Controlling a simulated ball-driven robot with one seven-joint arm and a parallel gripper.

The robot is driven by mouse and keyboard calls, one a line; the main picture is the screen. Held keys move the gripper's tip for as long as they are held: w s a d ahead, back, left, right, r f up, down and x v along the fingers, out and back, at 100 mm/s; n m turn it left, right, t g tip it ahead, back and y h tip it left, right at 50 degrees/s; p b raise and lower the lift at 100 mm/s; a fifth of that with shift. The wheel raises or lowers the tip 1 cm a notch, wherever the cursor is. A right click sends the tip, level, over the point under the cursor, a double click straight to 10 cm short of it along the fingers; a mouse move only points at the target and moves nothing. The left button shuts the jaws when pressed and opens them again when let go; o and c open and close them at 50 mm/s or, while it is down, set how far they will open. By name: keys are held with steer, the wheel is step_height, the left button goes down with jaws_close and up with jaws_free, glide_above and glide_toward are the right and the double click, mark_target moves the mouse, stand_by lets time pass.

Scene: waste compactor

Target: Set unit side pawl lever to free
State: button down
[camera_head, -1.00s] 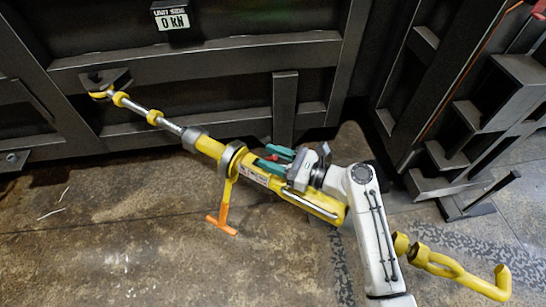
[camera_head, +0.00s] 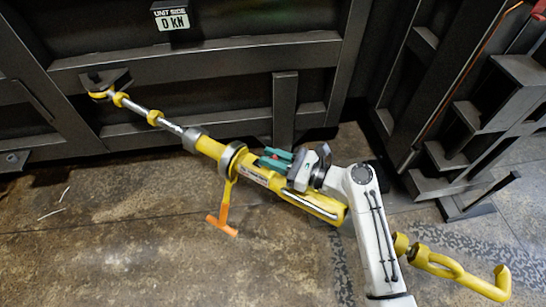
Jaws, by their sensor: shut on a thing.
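A yellow ratchet turnbuckle (camera_head: 320,205) runs diagonally across the middle of the view. Its steel rod (camera_head: 138,110) reaches a bracket on the dark frame at upper left, and a grey ratchet collar (camera_head: 232,160) sits on its body. An orange T-handle (camera_head: 222,222) on a yellow bar hangs down from the collar. My gripper (camera_head: 272,158), with teal fingers, is just right of the collar. It is shut on a small part with red showing, which seems to be the pawl lever (camera_head: 285,152). The fingers hide most of this lever, so its setting cannot be read.
A sign (camera_head: 172,19) on the dark frame reads "UNIT SIDE 0 kN". A yellow hook (camera_head: 460,275) extends at lower right. Dark metal structure (camera_head: 480,110) stands at right, close to my arm.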

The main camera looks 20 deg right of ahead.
steer(key=shift+r, duration=0.15)
steer(key=p, duration=0.2)
steer(key=r+g+p, duration=0.1)
steer(key=p, duration=0.2)
steer(key=shift+w+a+h, duration=0.2)
steer(key=shift+h, duration=0.2)
steer(key=w+g+h+p, duration=0.1)
steer(key=p, duration=0.6)
steer(key=shift+a+r, duration=0.3)
steer(key=shift+r, duration=0.1)
steer(key=g+h+p, duration=0.1)
steer(key=p, duration=0.2)
steer(key=w+a+g+p, duration=0.1)
steer(key=p, duration=0.3)
steer(key=shift+w+r+h, duration=0.1)
steer(key=shift+h, duration=0.3)
steer(key=p, duration=0.1)
steer(key=g+p, duration=0.1)
steer(key=shift+w+a+f+h+p, duration=0.2)
steer(key=shift+w+h+p, duration=0.1)
steer(key=shift+h, duration=0.1)
steer(key=shift+f, duration=0.1)
steer(key=c, duration=1.1)
jaws_free()
